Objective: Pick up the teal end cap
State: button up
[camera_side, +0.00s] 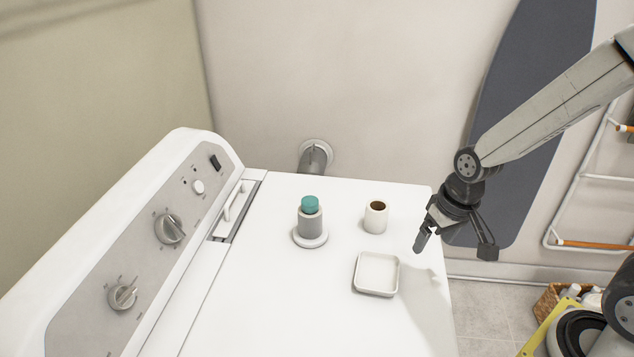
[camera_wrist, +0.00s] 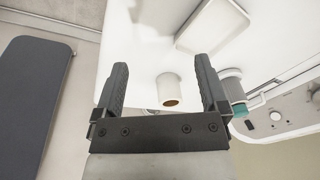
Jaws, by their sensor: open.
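The teal end cap (camera_side: 310,204) sits on top of a grey cylinder (camera_side: 310,222) that stands upright on a round white base (camera_side: 310,238) on the white machine top. In the wrist view the teal end cap (camera_wrist: 240,110) shows at the right, just outside the right finger and partly hidden by it. My gripper (camera_side: 456,248) is open and empty, to the right of the cap, near the right edge of the machine top. In the wrist view my gripper (camera_wrist: 160,88) has its two fingers spread wide.
A white cup-like cylinder (camera_side: 375,218) with a brown inside stands between the cap and my gripper. A shallow white square tray (camera_side: 377,274) lies in front of it. The control panel (camera_side: 150,250) rises at the left. The front of the machine top is clear.

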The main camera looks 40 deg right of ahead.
jog(key=m, duration=0.2)
jog(key=m+t+y, duration=0.4)
jog(key=m+y, duration=0.8)
jog(key=m, duration=0.6)
send_near(313, 200)
jog(key=w+a, duration=0.1)
jog(key=a, duration=0.1)
jog(key=shift+g, duration=0.3)
jog(key=shift+d+f+x, duration=0.1)
jog(key=shift+f+x, duration=0.05)
jog(key=shift+x, duration=1.15)
jog(key=shift+d+f+x, duration=0.1)
jog(key=shift+x, duration=1.15)
jog(key=shift+f+x, duration=0.15)
jog(key=shift+x, duration=1.15)
jog(key=shift+w, duration=0.1)
grip_shut()
jog(key=shift+r, duration=0.1)
